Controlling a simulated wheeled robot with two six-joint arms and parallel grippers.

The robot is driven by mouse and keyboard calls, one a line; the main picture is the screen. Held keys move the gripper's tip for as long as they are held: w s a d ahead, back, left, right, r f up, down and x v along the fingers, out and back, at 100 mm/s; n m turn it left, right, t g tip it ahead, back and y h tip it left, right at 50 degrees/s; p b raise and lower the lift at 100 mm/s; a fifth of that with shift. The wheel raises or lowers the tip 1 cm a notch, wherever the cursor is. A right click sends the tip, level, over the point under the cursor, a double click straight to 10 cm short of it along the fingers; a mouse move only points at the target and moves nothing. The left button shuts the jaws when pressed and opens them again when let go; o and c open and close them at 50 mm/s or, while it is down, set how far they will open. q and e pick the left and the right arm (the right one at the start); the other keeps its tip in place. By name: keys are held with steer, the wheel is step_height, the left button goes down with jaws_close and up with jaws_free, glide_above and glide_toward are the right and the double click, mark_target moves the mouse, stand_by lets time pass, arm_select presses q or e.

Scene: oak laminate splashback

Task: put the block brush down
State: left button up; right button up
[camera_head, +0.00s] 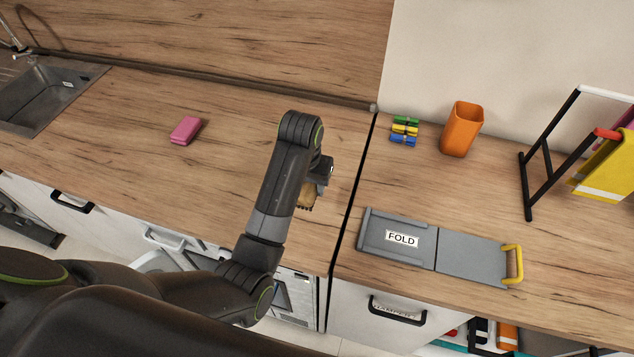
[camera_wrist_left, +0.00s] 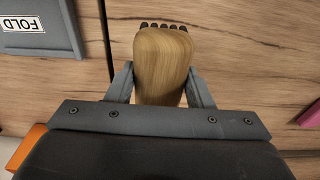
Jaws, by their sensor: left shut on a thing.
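The block brush (camera_wrist_left: 163,62) has a wooden body and dark bristle tufts at its far end in the left wrist view. My left gripper (camera_wrist_left: 160,88) is shut on it, with one finger on each side of the wood. In the head view the brush (camera_head: 306,196) shows only in part, behind my left arm. My left gripper (camera_head: 318,180) is over the counter (camera_head: 120,130), just left of the dark seam. I cannot tell whether the brush touches the counter. My right gripper is not in view.
A pink sponge (camera_head: 186,130) lies to the left, near the sink (camera_head: 40,95). Right of the seam are a grey FOLD board (camera_head: 455,253), coloured clips (camera_head: 404,131), an orange cup (camera_head: 461,128) and a black rack (camera_head: 540,165). Counter between sponge and arm is clear.

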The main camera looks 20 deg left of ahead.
arm_select(q)
steer(key=shift+w+f+p, duration=0.2)
steer(key=shift+f, duration=0.3)
steer(key=shift+w+f+p, duration=0.15)
steer(key=shift+w+f, duration=0.05)
steer(key=shift+f, duration=0.25)
steer(key=f, duration=0.1)
steer(key=s+f, duration=0.1)
steer(key=shift+s+f+p, duration=0.3)
steer(key=shift+f, duration=0.4)
steer(key=f, duration=0.1)
steer(key=w+f+p, duration=0.1)
steer(key=f, duration=0.1)
steer(key=shift+f, duration=0.3)
steer(key=shift+s+f, duration=0.15)
steer(key=shift+f, duration=0.1)
steer(key=o, duration=1)
steer(key=shift+f, duration=0.1)
steer(key=shift+o, duration=0.2)
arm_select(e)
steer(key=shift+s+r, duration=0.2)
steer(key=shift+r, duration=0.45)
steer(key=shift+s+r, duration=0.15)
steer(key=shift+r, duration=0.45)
